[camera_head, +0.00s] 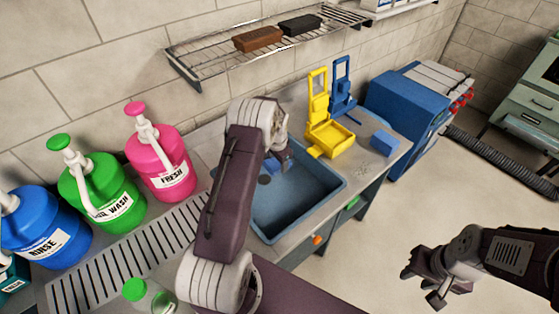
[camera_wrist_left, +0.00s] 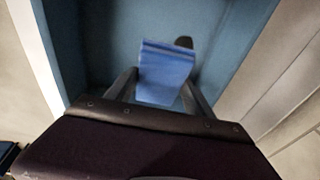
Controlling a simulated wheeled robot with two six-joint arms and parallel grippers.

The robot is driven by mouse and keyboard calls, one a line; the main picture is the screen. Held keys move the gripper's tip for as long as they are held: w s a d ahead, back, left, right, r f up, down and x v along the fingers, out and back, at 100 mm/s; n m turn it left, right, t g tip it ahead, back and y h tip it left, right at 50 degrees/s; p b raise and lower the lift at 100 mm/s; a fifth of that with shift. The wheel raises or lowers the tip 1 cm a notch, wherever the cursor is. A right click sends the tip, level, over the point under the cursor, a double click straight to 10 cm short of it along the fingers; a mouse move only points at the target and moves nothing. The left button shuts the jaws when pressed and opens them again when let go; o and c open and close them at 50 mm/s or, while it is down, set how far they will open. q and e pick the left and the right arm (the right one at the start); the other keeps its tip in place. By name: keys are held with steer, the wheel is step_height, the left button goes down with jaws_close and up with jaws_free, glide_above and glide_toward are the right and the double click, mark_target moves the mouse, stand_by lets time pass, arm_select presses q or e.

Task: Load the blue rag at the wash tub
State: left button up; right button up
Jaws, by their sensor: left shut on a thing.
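The blue wash tub (camera_head: 313,190) is set into the counter in the middle of the head view. My left gripper (camera_head: 283,162) reaches over the tub and is shut on the blue rag (camera_wrist_left: 165,75), which shows between its two fingers in the left wrist view. In the head view a small part of the rag (camera_head: 275,169) shows beside the gripper, against the tub's interior. My right gripper (camera_head: 425,284) is over the floor at the lower right, away from the counter; no object shows in it.
A yellow wringer (camera_head: 330,138) and a blue wringer (camera_head: 343,92) stand behind the tub, with a blue block (camera_head: 385,143) beside them. Pink (camera_head: 158,160), green (camera_head: 98,190) and blue (camera_head: 42,225) pump jugs stand left. A wire shelf (camera_head: 215,58) holds brown and black blocks.

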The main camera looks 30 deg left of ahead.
arm_select(q)
steer(key=s+d+b+x, duration=0.1)
steer(key=s+b+x, duration=0.1)
steer(key=b+x, duration=0.6)
steer(key=x, duration=0.3)
steer(key=shift+f, duration=0.4)
steer(key=shift+w+a+r+p+v, duration=0.15)
steer(key=shift+w+p+v, duration=0.15)
steer(key=shift+p+v, duration=1.1)
steer(key=shift+w+a+p+v, duration=0.25)
steer(key=shift+p+v, duration=0.65)
steer(key=shift+v, duration=1)
steer(key=shift+w+a+r+p+v, duration=0.1)
steer(key=shift+w+p+v, duration=0.3)
steer(key=shift+p+v, duration=1)
steer(key=shift+s+r, duration=0.1)
steer(key=shift+r, duration=0.1)
steer(key=v, duration=0.1)
steer(key=p+v, duration=0.2)
steer(key=v, duration=0.1)
steer(key=shift+w+a+r, duration=0.1)
steer(key=shift+w+a, duration=0.05)
steer(key=shift+w, duration=0.25)
